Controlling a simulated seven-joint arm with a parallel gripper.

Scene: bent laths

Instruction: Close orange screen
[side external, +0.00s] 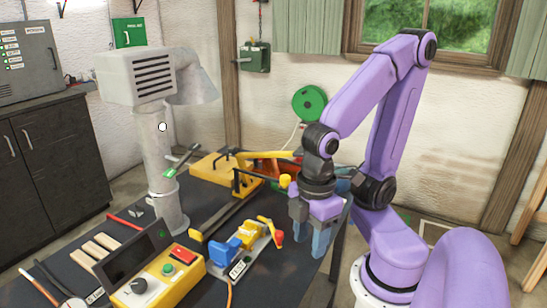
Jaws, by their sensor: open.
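No thing plainly reads as an orange screen. A tilted dark screen (132,258) stands raised at the left of the yellow-orange control box (165,291), which has a knob, a green button and a red switch. An orange-red piece (278,167) lies at the bench's far side, partly hidden by a yellow bar; I cannot tell its shape. My gripper (311,236) points down at the bench's right edge, with its blue-grey fingers apart and nothing seen between them. It is right of the control box and nearer the camera than the orange-red piece.
A blue and yellow clamp with a red knob (250,240) sits just left of my gripper. A yellow bending jig (215,172) lies behind it. A tall grey machine (155,160) stands at the left of the dark bench. Wooden laths (100,245) lie at the front left.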

